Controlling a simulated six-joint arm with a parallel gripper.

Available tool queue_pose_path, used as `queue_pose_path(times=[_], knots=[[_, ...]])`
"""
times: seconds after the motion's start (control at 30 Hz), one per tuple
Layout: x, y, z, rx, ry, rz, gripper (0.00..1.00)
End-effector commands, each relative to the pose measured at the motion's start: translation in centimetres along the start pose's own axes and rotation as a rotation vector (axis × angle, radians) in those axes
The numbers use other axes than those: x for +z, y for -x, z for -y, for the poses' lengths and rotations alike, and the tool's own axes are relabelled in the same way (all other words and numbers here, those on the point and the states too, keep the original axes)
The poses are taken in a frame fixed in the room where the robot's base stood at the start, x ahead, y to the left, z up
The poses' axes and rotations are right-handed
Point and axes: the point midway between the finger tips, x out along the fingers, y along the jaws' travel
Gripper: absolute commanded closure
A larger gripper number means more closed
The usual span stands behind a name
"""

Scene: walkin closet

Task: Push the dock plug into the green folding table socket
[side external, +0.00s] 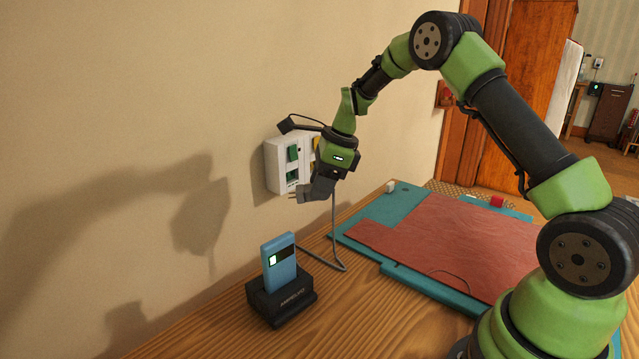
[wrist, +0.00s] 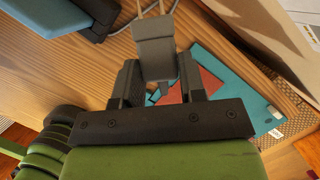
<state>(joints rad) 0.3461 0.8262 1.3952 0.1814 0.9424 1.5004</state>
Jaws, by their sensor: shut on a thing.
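The grey dock plug (wrist: 154,50) is held between the fingers of my gripper (wrist: 160,82), its two metal prongs pointing to the top of the wrist view. In the side view, my gripper (side external: 322,186) holds the plug (side external: 306,195) in front of and slightly below the white socket box (side external: 272,168) on the wall. The prongs point left toward the wall and look free of any socket. The box has green sockets (side external: 292,154) on its left side and a yellow one (side external: 317,143) partly hidden by my gripper. Which green socket belongs to the folding table cannot be told.
A black dock (side external: 282,302) holding a blue device (side external: 279,262) stands on the wooden table, with a grey cable (side external: 337,235) trailing from it. A teal mat (side external: 350,232) under a red sheet (side external: 450,240) lies at right. Bare wood shows near the dock.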

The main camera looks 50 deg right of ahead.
Motion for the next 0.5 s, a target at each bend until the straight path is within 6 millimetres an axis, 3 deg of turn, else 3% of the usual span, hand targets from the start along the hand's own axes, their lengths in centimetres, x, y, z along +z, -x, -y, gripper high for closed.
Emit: queue_pose_path(times=[0.1,0.2,0.5], knots=[[-1.3,-0.8,1.9,-0.117,-0.309,0.057,0.95],[-2.1,-1.3,3.2,-0.202,-0.499,0.093,0.95],[-2.8,-1.8,4.8,-0.305,-0.700,0.133,0.95]])
